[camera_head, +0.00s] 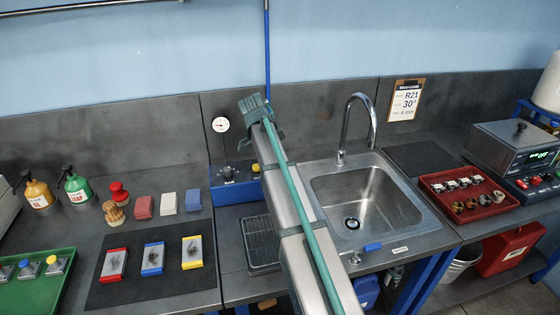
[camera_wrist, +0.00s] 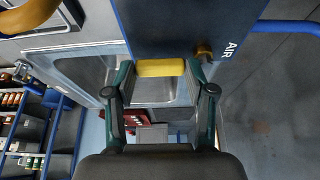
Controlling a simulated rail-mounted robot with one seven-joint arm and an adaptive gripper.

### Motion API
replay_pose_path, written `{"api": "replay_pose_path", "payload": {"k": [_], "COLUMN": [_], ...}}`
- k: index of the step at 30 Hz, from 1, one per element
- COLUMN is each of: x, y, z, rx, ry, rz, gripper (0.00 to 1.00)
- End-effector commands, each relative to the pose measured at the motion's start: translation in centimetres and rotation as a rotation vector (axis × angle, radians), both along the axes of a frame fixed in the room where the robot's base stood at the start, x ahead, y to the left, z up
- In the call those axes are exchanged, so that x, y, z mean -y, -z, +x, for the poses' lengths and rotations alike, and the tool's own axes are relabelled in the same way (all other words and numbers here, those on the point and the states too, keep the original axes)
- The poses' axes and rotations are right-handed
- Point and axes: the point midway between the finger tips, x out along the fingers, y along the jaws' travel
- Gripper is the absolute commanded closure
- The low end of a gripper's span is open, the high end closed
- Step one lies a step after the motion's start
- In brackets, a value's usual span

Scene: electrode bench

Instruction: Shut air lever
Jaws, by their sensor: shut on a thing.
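The air lever is a yellow handle (camera_wrist: 160,67) on the blue box marked AIR (camera_wrist: 178,25) in the wrist view. My gripper (camera_wrist: 160,72) has one fingertip at each end of the yellow handle and is shut on it.
A steel sink (camera_head: 366,197) with a tall tap (camera_head: 345,130) is right of my arm. A small round gauge (camera_head: 221,124) is on the panel above the box. Left are a dark mat (camera_head: 132,284) with blocks and a green tray (camera_head: 58,291). A red tray (camera_head: 435,190) is at right.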

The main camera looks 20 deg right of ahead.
Motion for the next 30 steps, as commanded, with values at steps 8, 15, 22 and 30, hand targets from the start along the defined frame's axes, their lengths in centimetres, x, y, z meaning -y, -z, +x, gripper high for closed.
{"api": "replay_pose_path", "payload": {"k": [8,15,22,30], "x": [0.0,0.0,-0.7,-2.6], "y": [0.1,0.0,-1.7,-6.4], "z": [-0.1,0.0,0.2,0.4], "rx": [-0.002,-0.001,0.0,0.001], "ry": [0.003,0.002,0.001,0.001], "rz": [0.001,0.0,0.0,0.001], "gripper": [0.2,0.2,0.2,0.2]}}
